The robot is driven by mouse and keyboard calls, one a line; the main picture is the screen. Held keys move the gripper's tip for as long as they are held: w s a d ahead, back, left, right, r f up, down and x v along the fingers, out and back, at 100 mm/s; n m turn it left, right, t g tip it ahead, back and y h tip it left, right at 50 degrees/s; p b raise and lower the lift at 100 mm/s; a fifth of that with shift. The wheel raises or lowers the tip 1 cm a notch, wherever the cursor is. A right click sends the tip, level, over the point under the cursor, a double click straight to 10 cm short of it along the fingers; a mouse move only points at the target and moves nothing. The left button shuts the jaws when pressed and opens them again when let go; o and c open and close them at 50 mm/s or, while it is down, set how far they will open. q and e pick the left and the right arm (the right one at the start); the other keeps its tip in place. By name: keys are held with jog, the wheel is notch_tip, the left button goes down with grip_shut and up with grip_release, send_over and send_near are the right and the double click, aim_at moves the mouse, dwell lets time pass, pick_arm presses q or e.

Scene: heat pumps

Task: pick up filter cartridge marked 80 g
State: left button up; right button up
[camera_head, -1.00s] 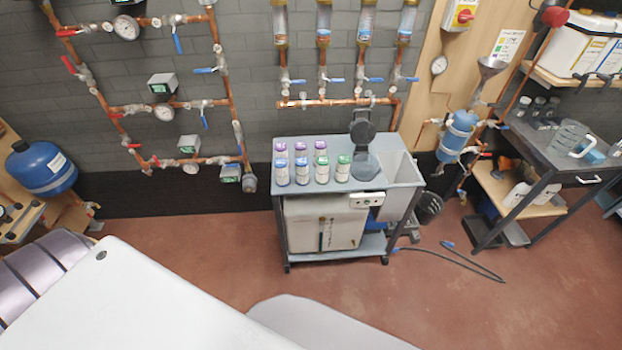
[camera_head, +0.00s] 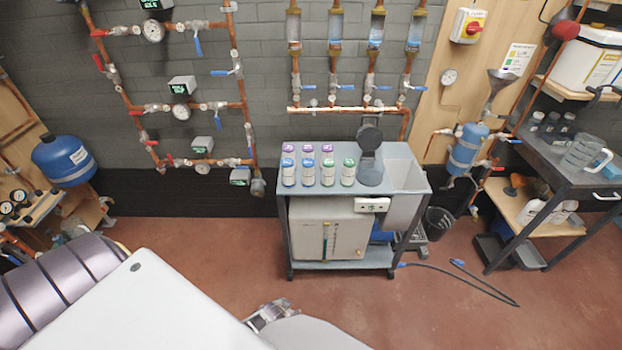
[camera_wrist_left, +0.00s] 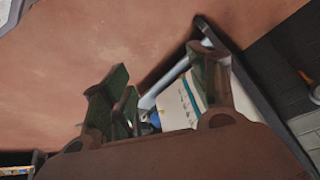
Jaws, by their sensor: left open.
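Several small filter cartridges stand upright on the top of a grey cart (camera_head: 268,162) in the head view. The back row has purple caps (camera_head: 307,150). The front row has blue caps (camera_head: 288,165) and green caps (camera_head: 349,164). Their marks are too small to read, so I cannot tell which is the 80 g one. My left gripper (camera_head: 272,314) shows partly at the bottom, low in front of the cart and apart from the cartridges. In the left wrist view its fingers (camera_wrist_left: 163,75) are open, with the cart's lower part beyond them. My right gripper is not in view.
A dark round device (camera_head: 369,138) and an open bin (camera_head: 405,175) share the cart top. Copper pipes (camera_head: 350,110) run along the wall behind. A hose (camera_head: 470,285) lies on the floor to the right. The red floor before the cart is clear.

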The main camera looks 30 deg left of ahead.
pick_arm(q)
jog(key=w+a+r+n+t+y+b, duration=0.1)
jog(key=w+a+r+t+b, duration=0.1)
jog(key=w+r, duration=0.35)
jog(key=w+a+r+t+b, duration=0.1)
jog(key=w+r+b, duration=0.15)
jog(key=w, duration=0.65)
jog(key=n+t+y+b, duration=0.4)
jog(key=t+b, duration=0.3)
jog(key=b, duration=0.4)
send_near(306, 164)
jog(key=s, duration=0.2)
jog(key=shift+d+r+p, duration=0.2)
jog(key=shift+d+p, duration=0.1)
jog(key=shift+d, duration=0.05)
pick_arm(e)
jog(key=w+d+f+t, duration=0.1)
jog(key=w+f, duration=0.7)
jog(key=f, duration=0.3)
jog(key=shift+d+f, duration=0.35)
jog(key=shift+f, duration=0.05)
pick_arm(q)
jog(key=shift+w, duration=0.15)
jog(key=shift+x, duration=4.25)
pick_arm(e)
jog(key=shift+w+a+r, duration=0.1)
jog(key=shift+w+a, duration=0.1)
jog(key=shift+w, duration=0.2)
